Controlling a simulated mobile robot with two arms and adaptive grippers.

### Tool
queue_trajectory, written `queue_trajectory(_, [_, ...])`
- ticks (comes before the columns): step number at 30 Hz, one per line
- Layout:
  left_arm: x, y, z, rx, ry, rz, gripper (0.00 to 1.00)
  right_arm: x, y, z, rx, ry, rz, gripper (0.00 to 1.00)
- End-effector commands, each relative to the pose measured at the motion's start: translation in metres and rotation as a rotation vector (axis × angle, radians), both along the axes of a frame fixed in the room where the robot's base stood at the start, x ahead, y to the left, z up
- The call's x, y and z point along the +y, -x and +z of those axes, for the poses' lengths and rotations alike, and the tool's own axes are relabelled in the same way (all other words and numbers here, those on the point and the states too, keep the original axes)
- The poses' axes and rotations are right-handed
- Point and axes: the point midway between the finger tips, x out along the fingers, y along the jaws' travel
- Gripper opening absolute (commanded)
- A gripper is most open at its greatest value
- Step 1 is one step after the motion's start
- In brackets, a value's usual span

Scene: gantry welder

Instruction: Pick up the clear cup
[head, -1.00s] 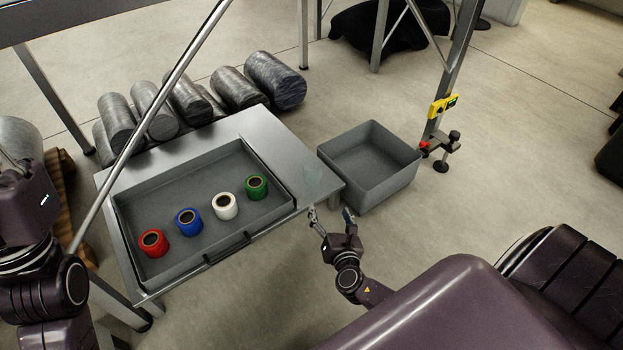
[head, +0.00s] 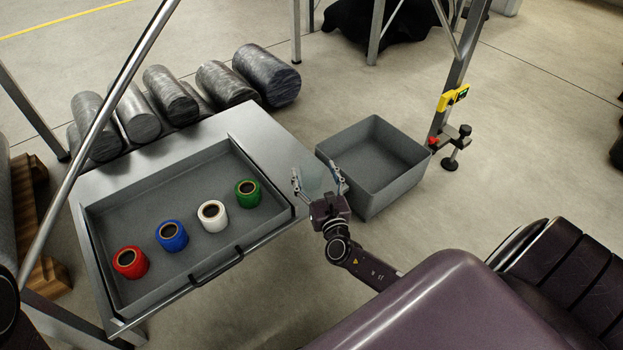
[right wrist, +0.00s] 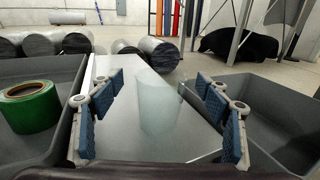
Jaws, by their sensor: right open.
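The clear cup (head: 312,184) is a faint, see-through shape at the right end of the metal table, hard to make out in the head view. In the right wrist view the cup (right wrist: 158,108) stands upright on the metal surface. My right gripper (head: 317,176) is open, with its fingers on either side of the cup. In the right wrist view its blue-padded fingers (right wrist: 160,105) show a gap to the cup on both sides. My left gripper is out of view.
A grey tray (head: 190,258) on the table (head: 245,122) holds red, blue, white and green rolls. A grey bin (head: 385,195) stands close right of the cup. A slanted metal bar (head: 108,112) crosses the left side. Dark cylinders (head: 170,95) lie behind the table.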

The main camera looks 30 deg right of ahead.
Motion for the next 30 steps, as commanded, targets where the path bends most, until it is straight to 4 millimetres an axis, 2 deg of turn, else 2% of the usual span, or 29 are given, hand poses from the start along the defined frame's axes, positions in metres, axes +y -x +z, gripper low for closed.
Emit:
queue_trajectory(6, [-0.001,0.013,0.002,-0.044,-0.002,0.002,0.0,-0.01,-0.025,-0.004,-0.001,-0.002,-0.001,0.7])
queue_trajectory(15, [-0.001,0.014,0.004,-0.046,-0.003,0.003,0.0,-0.011,-0.029,-0.002,0.001,-0.001,-0.001,0.69])
queue_trajectory(27, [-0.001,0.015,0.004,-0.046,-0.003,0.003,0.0,-0.011,-0.028,-0.002,0.001,-0.001,-0.001,0.26])
queue_trajectory(30, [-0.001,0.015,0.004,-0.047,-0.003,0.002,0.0,-0.011,-0.028,-0.002,0.001,-0.001,-0.001,0.26])
